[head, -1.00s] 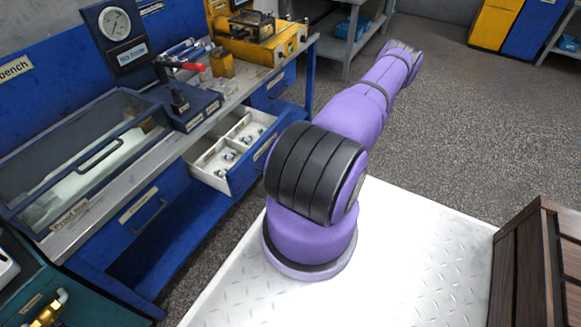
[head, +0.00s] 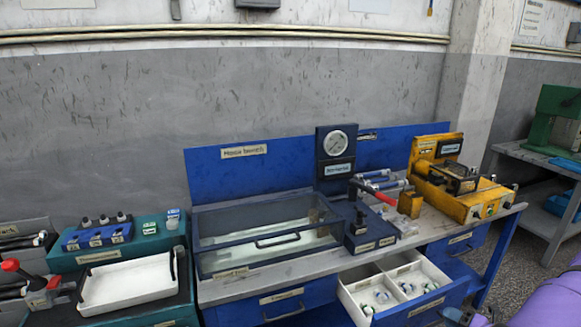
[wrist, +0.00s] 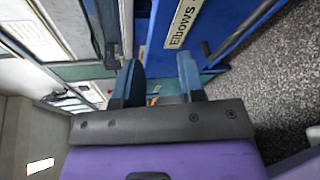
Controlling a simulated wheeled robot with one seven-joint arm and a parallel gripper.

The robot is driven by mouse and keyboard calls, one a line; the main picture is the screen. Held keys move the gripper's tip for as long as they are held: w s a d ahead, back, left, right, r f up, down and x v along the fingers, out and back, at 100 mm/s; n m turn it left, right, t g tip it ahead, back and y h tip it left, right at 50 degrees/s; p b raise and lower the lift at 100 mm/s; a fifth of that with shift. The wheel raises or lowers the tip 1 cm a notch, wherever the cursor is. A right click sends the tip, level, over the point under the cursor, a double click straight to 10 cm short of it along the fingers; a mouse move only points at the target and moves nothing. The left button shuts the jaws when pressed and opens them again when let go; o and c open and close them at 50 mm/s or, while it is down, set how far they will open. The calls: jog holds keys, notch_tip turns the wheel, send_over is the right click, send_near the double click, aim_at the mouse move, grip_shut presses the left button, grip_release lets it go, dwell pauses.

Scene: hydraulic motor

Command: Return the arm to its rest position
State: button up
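My gripper (wrist: 160,78) shows in the wrist view with its two blue-grey fingers apart and nothing visible between them. A blue front labelled "Elbows" (wrist: 180,25) lies beyond the fingers. Part of my purple arm (head: 552,303) shows at the bottom right of the head view. Most of the arm is outside the head view, and I cannot make out the gripper's fingers there.
A blue workbench (head: 318,298) carries a lidded glass case (head: 265,240), a gauge panel (head: 336,160) and a yellow fixture (head: 455,190). Its drawer (head: 395,290) stands open with small fittings inside. A white tray (head: 125,283) sits at left. Grey floor (wrist: 270,75) shows in the wrist view.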

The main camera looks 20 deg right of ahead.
jog(key=w+a+r+n+g+y, duration=0.2)
jog(key=w+a+r+n+g, duration=0.15)
jog(key=r+n, duration=0.45)
jog(key=w+a+r+n+g+y, duration=0.25)
jog(key=a+r+n, duration=0.2)
jog(key=r, duration=0.45)
jog(key=w+a+r+n+g+y, duration=0.1)
jog(key=w+a+r+n+g, duration=0.25)
jog(key=r+n, duration=0.45)
jog(key=a+r+n+g+h, duration=0.4)
jog(key=a+r+n, duration=0.6)
jog(key=a+r, duration=0.4)
jog(key=s+a+r+n+t+h, duration=0.2)
jog(key=s+a+r+n+h, duration=0.1)
jog(key=s+a+r+n, duration=0.2)
jog(key=s+a+r+n+t+h, duration=0.2)
jog(key=s+a+r+n+h, duration=0.1)
jog(key=s+r+n, duration=0.7)
jog(key=shift+s+a+n, duration=0.6)
jog(key=shift+a+n, duration=0.15)
jog(key=shift+a, duration=0.15)
